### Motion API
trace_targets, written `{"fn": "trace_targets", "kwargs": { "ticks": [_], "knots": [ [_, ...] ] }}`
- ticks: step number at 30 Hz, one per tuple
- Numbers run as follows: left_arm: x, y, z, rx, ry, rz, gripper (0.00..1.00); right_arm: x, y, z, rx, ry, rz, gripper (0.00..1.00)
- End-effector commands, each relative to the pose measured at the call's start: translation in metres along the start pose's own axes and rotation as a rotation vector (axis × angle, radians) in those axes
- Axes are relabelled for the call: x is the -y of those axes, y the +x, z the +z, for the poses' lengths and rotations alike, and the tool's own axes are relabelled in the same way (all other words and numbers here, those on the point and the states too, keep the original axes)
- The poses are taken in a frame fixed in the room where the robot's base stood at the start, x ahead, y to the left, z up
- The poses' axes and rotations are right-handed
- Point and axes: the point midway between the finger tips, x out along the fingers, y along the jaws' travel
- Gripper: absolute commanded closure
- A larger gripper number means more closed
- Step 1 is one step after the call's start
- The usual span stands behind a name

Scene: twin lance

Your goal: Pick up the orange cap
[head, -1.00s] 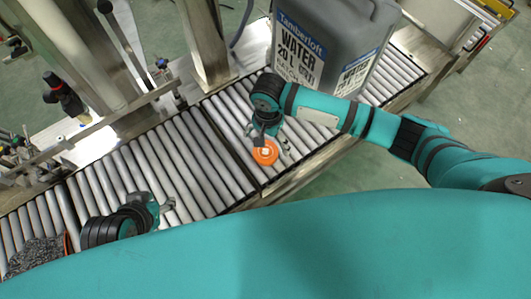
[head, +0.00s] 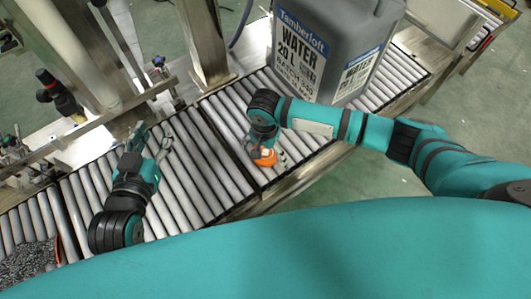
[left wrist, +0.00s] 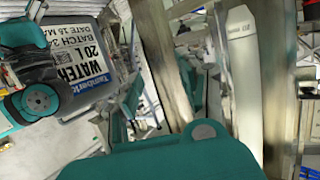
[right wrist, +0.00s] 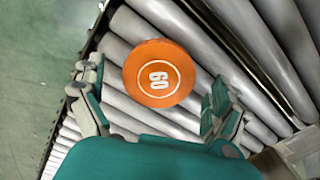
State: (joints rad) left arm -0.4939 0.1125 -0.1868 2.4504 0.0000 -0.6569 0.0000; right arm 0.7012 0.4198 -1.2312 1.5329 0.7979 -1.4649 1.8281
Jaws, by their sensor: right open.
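The orange cap (head: 265,159) lies on the grey rollers of the conveyor, near its front edge. In the right wrist view the round cap (right wrist: 158,74) shows a white "60" inside a ring. My right gripper (head: 264,146) is over the cap and hides part of it in the head view. Its fingers are apart, one on each side of the cap in the right wrist view, with gaps between. My left gripper (head: 150,143) is raised over the left part of the conveyor, away from the cap. Its fingers are apart with nothing between them.
A large grey water jug (head: 335,50) stands on the conveyor behind my right gripper. A metal post (head: 205,45) and frame stand at the back left. A bin of dark bits (head: 28,265) is at the lower left. Rollers between the grippers are clear.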

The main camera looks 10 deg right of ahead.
Motion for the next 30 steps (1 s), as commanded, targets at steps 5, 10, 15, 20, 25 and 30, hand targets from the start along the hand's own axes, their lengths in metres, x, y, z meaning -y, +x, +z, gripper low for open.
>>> {"fn": "trace_targets", "kwargs": {
  "ticks": [5,10,15,20,25,30],
  "knots": [
    [-0.0014,0.0012,-0.0093,-0.051,-0.001,0.003,0.6,-0.0001,0.0041,0.0,0.0,0.0,0.0,0.0],
    [-0.0014,0.0011,-0.0095,-0.051,0.0,0.003,0.6,-0.0001,0.0038,0.0,0.0,0.0,0.0,0.0],
    [-0.0013,0.0011,-0.0093,-0.05,0.0,0.003,0.6,-0.0001,0.0038,0.0,-0.001,-0.001,0.0,0.21],
    [-0.0012,0.0011,-0.0094,-0.05,0.0,0.002,0.6,-0.0002,0.0038,-0.0001,-0.001,-0.001,0.0,0.42],
    [-0.001,0.0011,-0.0094,-0.05,0.0,0.002,0.6,-0.0002,0.0038,0.0,-0.001,-0.001,0.0,0.51],
    [-0.0009,0.001,-0.0095,-0.048,0.0,0.002,0.6,-0.0002,0.0032,0.0,0.0,-0.001,0.0,0.51]
  ]
}}
